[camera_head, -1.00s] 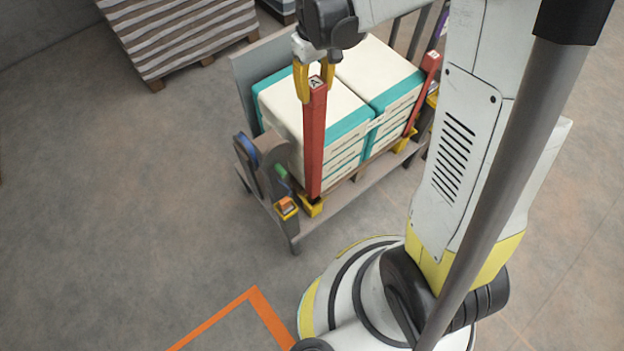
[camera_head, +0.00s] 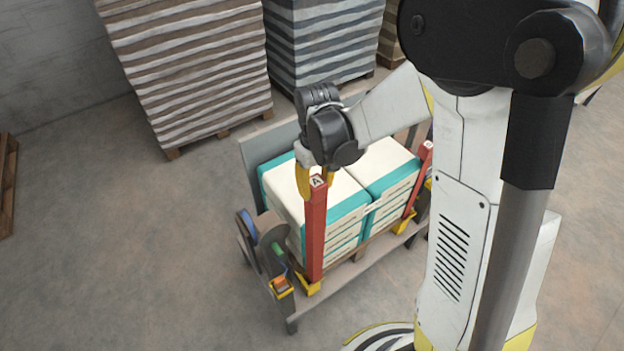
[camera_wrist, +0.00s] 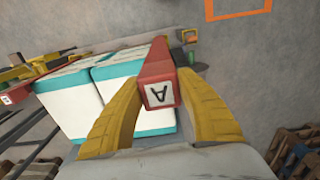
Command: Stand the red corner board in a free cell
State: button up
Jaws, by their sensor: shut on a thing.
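A tall red corner board (camera_head: 316,230) marked "A" on its top end stands upright at the near left corner of the stacked sacks. My gripper (camera_head: 316,182) is shut on its top, with yellow fingers on both sides. In the wrist view the fingers (camera_wrist: 160,82) flank the "A" end of the board (camera_wrist: 158,68). The board's foot is at a yellow corner piece (camera_head: 309,287) on the cart; I cannot tell whether it is fully seated there. A second red board (camera_head: 419,180) leans slightly at the right end of the stack, by another yellow piece (camera_head: 405,222).
White and teal sacks (camera_head: 345,215) fill the middle of a grey cart (camera_head: 350,272). A tape or strap holder (camera_head: 262,245) is at its left end. Striped stacks (camera_head: 185,75) stand behind.

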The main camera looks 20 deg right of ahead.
jog(key=s+d, duration=0.3)
jog(key=s, duration=0.6)
jog(key=s+d+p, duration=0.1)
jog(key=s+d, duration=0.2)
jog(key=s, duration=0.6)
jog(key=shift+s, duration=0.35)
